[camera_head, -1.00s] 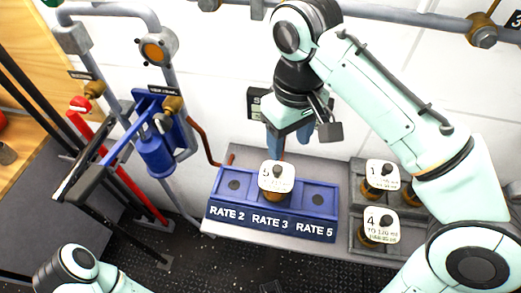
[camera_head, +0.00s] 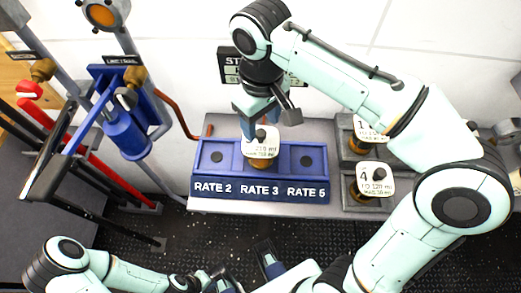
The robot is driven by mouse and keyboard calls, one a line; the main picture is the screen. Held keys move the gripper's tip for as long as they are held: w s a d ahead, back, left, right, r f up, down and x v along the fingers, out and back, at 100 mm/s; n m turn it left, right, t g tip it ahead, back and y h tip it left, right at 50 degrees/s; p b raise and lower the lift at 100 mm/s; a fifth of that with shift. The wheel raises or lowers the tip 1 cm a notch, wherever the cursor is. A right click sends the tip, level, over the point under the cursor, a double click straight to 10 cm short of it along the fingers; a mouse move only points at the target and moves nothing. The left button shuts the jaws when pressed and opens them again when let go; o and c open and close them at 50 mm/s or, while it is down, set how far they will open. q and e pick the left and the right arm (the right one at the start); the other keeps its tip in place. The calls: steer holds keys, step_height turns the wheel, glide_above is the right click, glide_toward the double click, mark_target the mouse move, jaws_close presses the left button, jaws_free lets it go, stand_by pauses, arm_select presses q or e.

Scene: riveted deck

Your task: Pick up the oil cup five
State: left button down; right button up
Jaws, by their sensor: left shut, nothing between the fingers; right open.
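The oil cup five (camera_head: 262,150) has a white label plate, a dark knob and an amber body. It stands upright in the middle slot of the blue rack (camera_head: 260,194), above "RATE 3". My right gripper (camera_head: 267,119) is open, just above and behind the cup's knob. It covers part of the label, including the number. I cannot tell whether a finger touches the cup. My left gripper (camera_head: 222,280) is low at the bottom edge, shut and empty, well in front of the rack and partly cut off.
The rack's "RATE 2" and "RATE 5" slots are empty. Cup 4 (camera_head: 375,181) and cup 1 (camera_head: 368,130) stand in a grey holder to the right. A blue pump (camera_head: 126,136) and a red lever (camera_head: 112,182) are at left. A dark sign hangs behind my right gripper.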

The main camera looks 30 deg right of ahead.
mark_target(261, 132)
steer(key=shift+w+f+b, duration=0.1)
steer(key=shift+f+b, duration=0.2)
steer(key=shift+f, duration=1.25)
jaws_close()
steer(key=shift+r, duration=0.1)
